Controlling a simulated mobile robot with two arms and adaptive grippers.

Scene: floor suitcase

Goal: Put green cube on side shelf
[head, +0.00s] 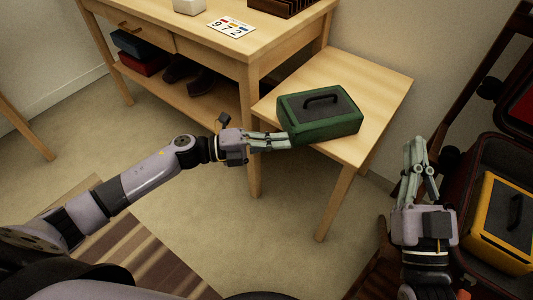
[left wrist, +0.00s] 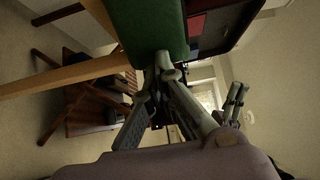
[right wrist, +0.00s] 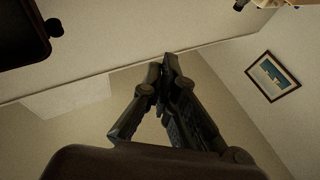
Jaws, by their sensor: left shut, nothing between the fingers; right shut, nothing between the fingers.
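The green cube is a dark green, box-like case (head: 302,132) with a grey top and a black handle. It rests on the light wood side shelf (head: 385,85), near its front left edge. My left gripper (head: 289,141) is shut, with its fingertips at the left side of the green case. In the left wrist view the case (left wrist: 150,22) lies right at the tips of my left fingers (left wrist: 163,62); whether they touch it I cannot tell. My right gripper (head: 416,142) is shut and empty, raised right of the shelf. It also shows shut in the right wrist view (right wrist: 168,62).
An open suitcase (head: 480,148) at the right holds a yellow case (head: 502,222). A wooden table (head: 190,40) left of the shelf bears a number card (head: 231,27) and a white block (head: 189,6). Red and blue boxes and dark shoes lie beneath it. Floor in front is open.

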